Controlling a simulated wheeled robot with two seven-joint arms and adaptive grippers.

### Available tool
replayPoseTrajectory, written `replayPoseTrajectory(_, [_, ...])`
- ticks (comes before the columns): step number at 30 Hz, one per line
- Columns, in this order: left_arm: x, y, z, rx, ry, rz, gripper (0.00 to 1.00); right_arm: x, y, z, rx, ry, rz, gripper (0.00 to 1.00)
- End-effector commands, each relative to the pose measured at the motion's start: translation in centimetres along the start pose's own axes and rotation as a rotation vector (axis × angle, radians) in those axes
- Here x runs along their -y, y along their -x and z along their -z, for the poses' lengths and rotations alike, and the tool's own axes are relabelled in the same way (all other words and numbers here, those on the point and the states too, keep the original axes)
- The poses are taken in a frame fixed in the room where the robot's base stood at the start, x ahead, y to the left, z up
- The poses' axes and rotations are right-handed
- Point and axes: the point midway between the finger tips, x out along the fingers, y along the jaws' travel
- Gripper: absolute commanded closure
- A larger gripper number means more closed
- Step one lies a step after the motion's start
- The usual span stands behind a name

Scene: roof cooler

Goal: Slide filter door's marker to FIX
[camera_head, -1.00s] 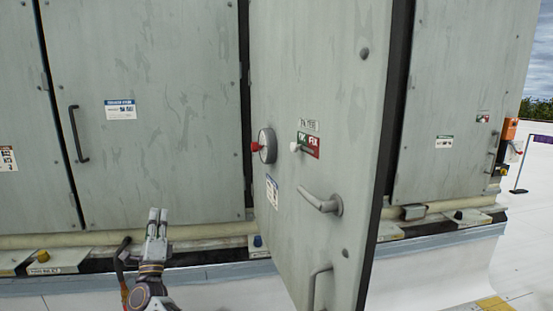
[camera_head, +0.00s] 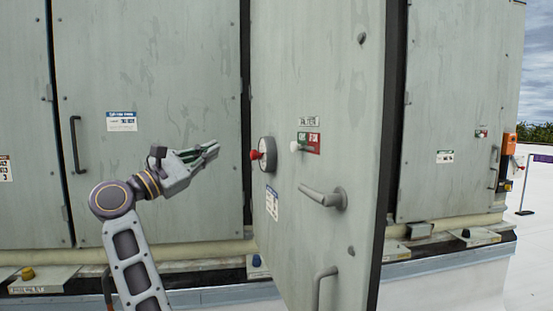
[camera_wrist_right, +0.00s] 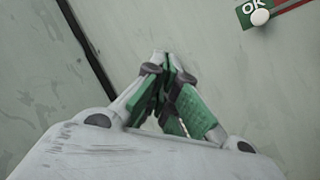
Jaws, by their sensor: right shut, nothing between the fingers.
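The filter door (camera_head: 315,60) stands swung out from the grey cabinet. On it is a green and red OK/FIX strip (camera_head: 311,142). Its white marker knob (camera_head: 295,147) sits at the left, green OK end. The wrist view also shows the white knob (camera_wrist_right: 260,17) just below the letters OK, at the top right. My right gripper (camera_head: 214,147) is shut and empty, left of the door and apart from the knob, pointing right. In the wrist view its green-padded fingertips (camera_wrist_right: 168,75) are together. My left gripper is not in view.
A round gauge with a red knob (camera_head: 257,155) stands out from the door between my gripper and the marker. A lever handle (camera_head: 323,197) and a pull handle (camera_head: 322,287) are lower on the door. Closed cabinet panels (camera_head: 150,60) lie behind my arm.

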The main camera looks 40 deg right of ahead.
Motion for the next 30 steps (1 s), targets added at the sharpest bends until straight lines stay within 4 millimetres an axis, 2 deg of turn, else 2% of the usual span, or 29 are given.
replayPoseTrajectory(6, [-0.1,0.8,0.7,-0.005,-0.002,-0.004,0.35,2.9,-1.3,-3.5,-0.090,-0.278,0.153,1.00])
replayPoseTrajectory(13, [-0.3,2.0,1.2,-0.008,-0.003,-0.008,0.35,5.5,-1.8,-6.0,-0.178,-0.523,0.285,1.00])
replayPoseTrajectory(19, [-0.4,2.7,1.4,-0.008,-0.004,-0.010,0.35,6.5,-1.9,-6.9,-0.219,-0.628,0.343,1.00])
replayPoseTrajectory(30, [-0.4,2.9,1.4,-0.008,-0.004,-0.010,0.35,6.6,-1.9,-7.1,-0.225,-0.642,0.351,1.00])
